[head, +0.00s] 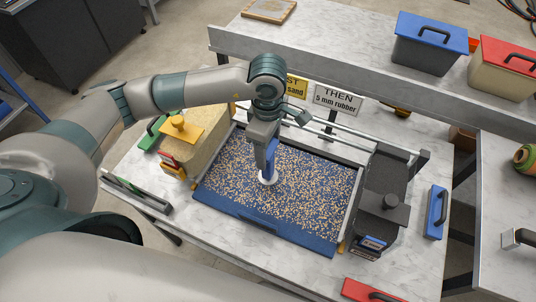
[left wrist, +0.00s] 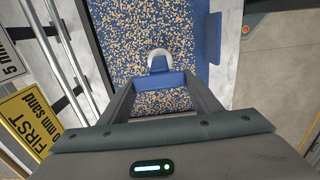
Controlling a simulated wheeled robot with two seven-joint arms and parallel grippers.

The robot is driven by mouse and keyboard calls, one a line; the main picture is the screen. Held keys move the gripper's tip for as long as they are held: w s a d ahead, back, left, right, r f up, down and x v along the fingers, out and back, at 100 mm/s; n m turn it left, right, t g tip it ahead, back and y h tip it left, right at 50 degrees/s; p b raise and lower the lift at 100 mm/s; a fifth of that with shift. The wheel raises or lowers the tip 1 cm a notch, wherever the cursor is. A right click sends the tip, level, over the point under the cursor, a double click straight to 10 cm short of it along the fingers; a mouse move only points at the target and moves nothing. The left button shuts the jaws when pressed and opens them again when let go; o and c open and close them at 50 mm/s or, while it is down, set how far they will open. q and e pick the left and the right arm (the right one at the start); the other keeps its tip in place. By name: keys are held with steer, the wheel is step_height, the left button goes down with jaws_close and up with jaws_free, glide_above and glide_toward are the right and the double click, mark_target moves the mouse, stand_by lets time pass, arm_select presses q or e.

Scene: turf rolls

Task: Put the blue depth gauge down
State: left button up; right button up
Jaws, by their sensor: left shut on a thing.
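The blue depth gauge (head: 270,160) has a slim blue body and a white round foot. My left gripper (head: 265,152) points down and is shut on the gauge's body. The foot is over the speckled granules in the blue tray (head: 285,234), left of the tray's middle. I cannot tell whether it touches them. In the left wrist view the gauge (left wrist: 160,64) shows between the two fingers (left wrist: 165,88), with its white foot beyond them. My right gripper is not in view.
Metal rails (head: 345,138) and two signs (head: 338,99) stand behind. A blue-backed tool (head: 436,212) lies at right. Bare marble (head: 225,240) shows in front.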

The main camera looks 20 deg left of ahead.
arm_select(q)
steer(key=shift+f+p, duration=0.55)
step_height(320, 180, down, 2)
steer(key=shift+p, duration=0.55)
steer(key=shift+f, duration=0.4)
steer(key=shift+f+b, duration=0.15)
steer(key=shift+b, duration=0.15)
steer(key=o, duration=1.7)
steer(key=shift+c, duration=0.2)
steer(key=shift+r+p, duration=0.25)
steer(key=shift+p, duration=0.05)
